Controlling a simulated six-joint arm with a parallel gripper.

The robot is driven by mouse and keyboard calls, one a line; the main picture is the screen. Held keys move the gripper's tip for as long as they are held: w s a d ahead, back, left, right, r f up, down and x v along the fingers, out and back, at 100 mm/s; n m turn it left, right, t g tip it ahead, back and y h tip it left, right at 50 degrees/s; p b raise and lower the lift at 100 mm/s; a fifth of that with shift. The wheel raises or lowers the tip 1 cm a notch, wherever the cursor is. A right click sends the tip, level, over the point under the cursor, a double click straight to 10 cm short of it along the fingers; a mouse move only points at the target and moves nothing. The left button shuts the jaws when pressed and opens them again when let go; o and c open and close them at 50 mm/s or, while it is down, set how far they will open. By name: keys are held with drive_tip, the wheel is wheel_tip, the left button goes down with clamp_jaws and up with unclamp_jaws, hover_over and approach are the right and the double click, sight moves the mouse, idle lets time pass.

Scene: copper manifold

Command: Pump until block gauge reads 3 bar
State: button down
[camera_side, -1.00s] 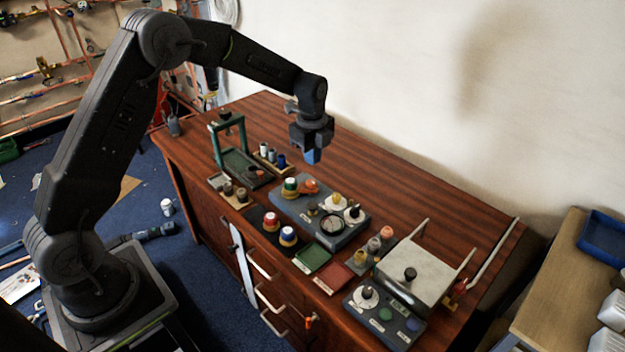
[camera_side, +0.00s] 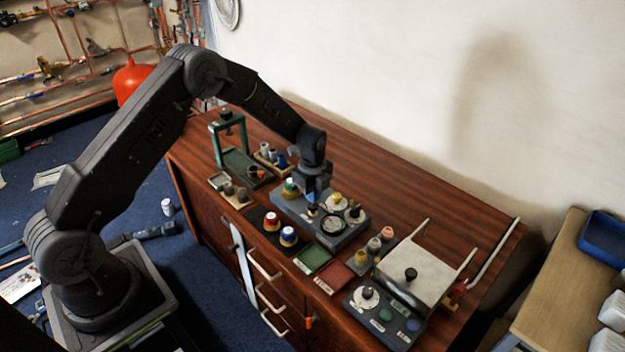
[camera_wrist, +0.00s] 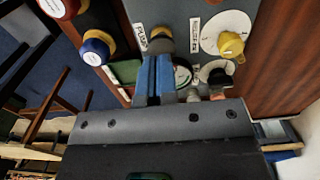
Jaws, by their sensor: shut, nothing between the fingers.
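The grey block (camera_side: 343,243) sits on the wooden bench. Its round gauge (camera_side: 333,224) is too small to read in the side view; in the wrist view the gauge (camera_wrist: 183,76) is partly hidden behind my fingers. The pump knob (camera_wrist: 160,33), beside a label reading PUMP, stands right at my fingertips; its dark top (camera_side: 313,211) shows just below them in the side view. My gripper (camera_side: 312,200) is shut and empty, pointing down over the block. Its blue fingers (camera_wrist: 156,60) are together at the pump knob; I cannot tell whether they touch it.
A yellow knob (camera_wrist: 231,44) on a white dial and a black knob (camera_side: 354,211) stand close by on the block. Red-topped (camera_side: 271,219) and blue-topped (camera_side: 288,235) knobs stand in front. A green press frame (camera_side: 214,140) is to the left. The bench behind is clear.

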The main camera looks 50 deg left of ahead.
drive_tip(key=shift+f, duration=0.8)
drive_tip(key=shift+f, duration=0.1)
drive_tip(key=shift+f, duration=0.9)
wheel_tip(320, 180, up, 14)
drive_tip(key=shift+r, duration=0.2)
idle(1.0)
drive_tip(key=shift+r, duration=0.85)
